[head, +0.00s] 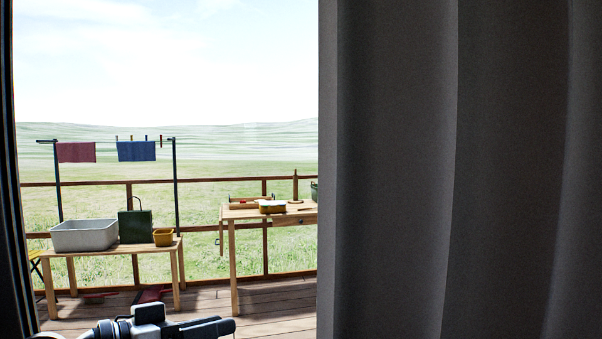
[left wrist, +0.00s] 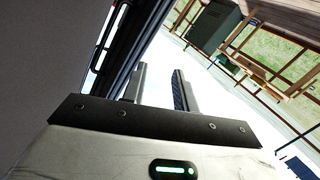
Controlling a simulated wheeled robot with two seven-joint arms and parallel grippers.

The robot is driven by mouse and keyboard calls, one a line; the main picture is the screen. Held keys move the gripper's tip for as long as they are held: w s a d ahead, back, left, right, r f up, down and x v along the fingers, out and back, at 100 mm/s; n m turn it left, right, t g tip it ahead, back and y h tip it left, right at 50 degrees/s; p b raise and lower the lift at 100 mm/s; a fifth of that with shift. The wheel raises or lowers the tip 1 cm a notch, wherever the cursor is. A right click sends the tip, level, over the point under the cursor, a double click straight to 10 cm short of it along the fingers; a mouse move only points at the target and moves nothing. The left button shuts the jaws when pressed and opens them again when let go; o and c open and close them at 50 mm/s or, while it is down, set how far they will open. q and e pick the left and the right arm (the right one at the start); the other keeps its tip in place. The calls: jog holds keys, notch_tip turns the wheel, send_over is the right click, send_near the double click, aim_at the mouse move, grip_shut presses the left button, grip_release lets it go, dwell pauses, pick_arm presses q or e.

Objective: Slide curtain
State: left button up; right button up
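A dark grey pleated curtain (head: 395,170) fills the right half of the head view, from top to bottom. Its left edge hangs beside the opening. My left gripper (head: 222,327) shows at the bottom of the head view, left of the curtain's edge and apart from it in the picture. In the left wrist view, the left gripper's two fingers (left wrist: 158,80) stand apart with nothing between them. My right gripper is in neither view.
A dark frame (head: 20,230) edges the opening at the left. Outside lie a wooden deck (head: 200,300), a low table (head: 90,250) with a grey tub (head: 84,236), a taller table (head: 232,213), a railing (head: 205,181) and a clothes line. The opening between frame and curtain is clear.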

pick_arm(q)
jog(key=s+r+m+g+h, duration=0.1)
jog(key=s+r+m+h, duration=0.1)
jog(key=r, duration=0.5)
jog(key=s+r+m+g+h, duration=0.1)
jog(key=s+r+m, duration=0.15)
jog(key=r, duration=0.45)
jog(key=m+g+h, duration=0.2)
jog(key=m+g, duration=0.2)
jog(key=m, duration=0.1)
send_near(305, 182)
jog(key=p+x, duration=0.3)
jog(key=x, duration=0.6)
jog(key=shift+w, duration=0.2)
jog(key=shift+w+d, duration=0.15)
jog(key=shift+d, duration=0.25)
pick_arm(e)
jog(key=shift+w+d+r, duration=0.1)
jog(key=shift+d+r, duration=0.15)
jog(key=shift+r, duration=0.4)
pick_arm(q)
grip_shut()
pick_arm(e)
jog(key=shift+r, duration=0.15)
